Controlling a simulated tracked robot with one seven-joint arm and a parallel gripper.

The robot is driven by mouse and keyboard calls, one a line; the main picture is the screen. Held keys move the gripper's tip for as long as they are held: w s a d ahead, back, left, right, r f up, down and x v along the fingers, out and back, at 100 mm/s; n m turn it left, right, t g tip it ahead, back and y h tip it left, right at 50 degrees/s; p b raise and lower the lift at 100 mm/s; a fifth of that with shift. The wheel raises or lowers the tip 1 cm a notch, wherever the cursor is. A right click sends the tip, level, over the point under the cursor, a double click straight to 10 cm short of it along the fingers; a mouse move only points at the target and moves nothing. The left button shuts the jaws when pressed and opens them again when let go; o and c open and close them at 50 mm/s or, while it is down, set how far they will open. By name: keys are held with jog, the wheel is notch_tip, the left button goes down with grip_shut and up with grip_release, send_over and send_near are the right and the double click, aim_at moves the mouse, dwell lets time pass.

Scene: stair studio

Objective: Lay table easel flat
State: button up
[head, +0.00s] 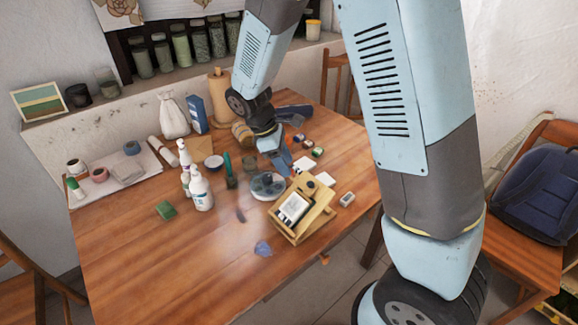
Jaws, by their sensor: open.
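The table easel (316,222) is a small light-wood frame near the table's right front edge. It stands tilted, with a small white panel (293,208) bearing a dark picture on its face. My gripper (283,167) is open above the table, just behind the easel and close to a round palette. It appears apart from the easel, and its fingertips are small in this view. The easel's back and any hinge or prop are hidden.
The round palette (267,186) lies left of the easel. A small white block (347,199) lies to the right. The table's front left (150,265) is clear.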

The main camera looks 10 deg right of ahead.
jog(key=shift+x, duration=0.95)
jog(key=shift+c, duration=0.4)
grip_shut()
